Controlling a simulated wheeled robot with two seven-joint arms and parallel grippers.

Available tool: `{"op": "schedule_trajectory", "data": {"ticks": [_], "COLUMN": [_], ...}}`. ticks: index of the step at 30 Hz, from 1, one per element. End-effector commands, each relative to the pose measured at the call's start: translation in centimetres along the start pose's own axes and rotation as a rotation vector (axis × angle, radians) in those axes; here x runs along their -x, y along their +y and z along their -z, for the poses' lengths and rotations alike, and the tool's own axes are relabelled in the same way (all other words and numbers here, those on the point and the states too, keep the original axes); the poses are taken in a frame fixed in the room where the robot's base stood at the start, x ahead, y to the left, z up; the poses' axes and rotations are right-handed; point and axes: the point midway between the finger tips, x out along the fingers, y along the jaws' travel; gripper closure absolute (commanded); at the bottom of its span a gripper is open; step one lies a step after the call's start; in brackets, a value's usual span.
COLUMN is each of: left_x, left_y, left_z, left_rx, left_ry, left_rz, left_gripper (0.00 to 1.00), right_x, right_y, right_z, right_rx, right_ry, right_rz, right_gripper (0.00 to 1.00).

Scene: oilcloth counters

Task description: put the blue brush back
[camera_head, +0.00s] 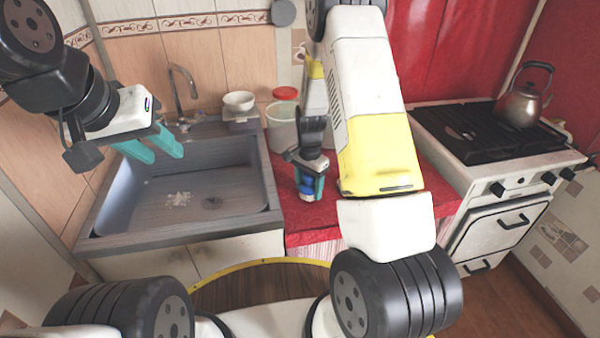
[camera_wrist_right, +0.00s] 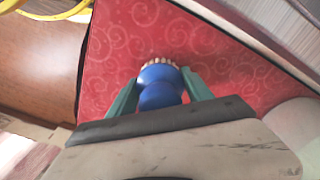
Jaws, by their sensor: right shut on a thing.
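The blue brush (camera_head: 307,187) stands at the red counter beside the sink, between the fingers of my right gripper (camera_head: 309,184). In the right wrist view the brush (camera_wrist_right: 160,88) has a rounded blue body with pale bristles at its far end, over the red patterned cloth. My right gripper (camera_wrist_right: 160,92) is shut on it, one teal finger on each side. I cannot tell whether the bristles touch the cloth. My left gripper (camera_head: 154,148) is above the left part of the sink, its two teal fingers apart with nothing between them.
The grey sink (camera_head: 255,212) has pale bits on its floor. A clear container with a red lid (camera_head: 285,94) and a white bowl (camera_head: 239,101) stand behind. The stove (camera_head: 465,155) with a kettle (camera_head: 519,105) is at right. My right arm hides part of the counter.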

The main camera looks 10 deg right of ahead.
Motion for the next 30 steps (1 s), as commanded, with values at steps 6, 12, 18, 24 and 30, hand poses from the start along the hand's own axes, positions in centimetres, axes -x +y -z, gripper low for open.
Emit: {"op": "schedule_trajectory", "data": {"ticks": [6,12,18,24,30], "left_x": [0.0,0.0,0.0,0.0,0.0], "left_y": [0.0,0.0,0.0,0.0,0.0], "left_z": [0.0,0.0,0.0,0.0,0.0], "left_rx": [0.000,0.000,0.000,0.000,0.000], "left_ry": [0.000,0.000,0.000,0.000,0.000], "left_rz": [0.000,0.000,0.000,0.000,0.000], "left_gripper": [0.64,0.64,0.64,0.64,0.64], "right_x": [-1.3,-1.5,-1.5,-1.5,-0.4], "right_y": [0.0,0.0,0.0,0.0,-0.1], "right_z": [0.0,0.0,0.0,0.0,0.1], "right_rx": [0.001,0.001,0.001,0.001,0.001], "right_ry": [0.000,0.000,0.000,0.000,0.003], "right_rz": [0.000,0.000,0.000,0.000,0.003], "right_gripper": [0.74,0.74,0.19,0.19,0.19]}}
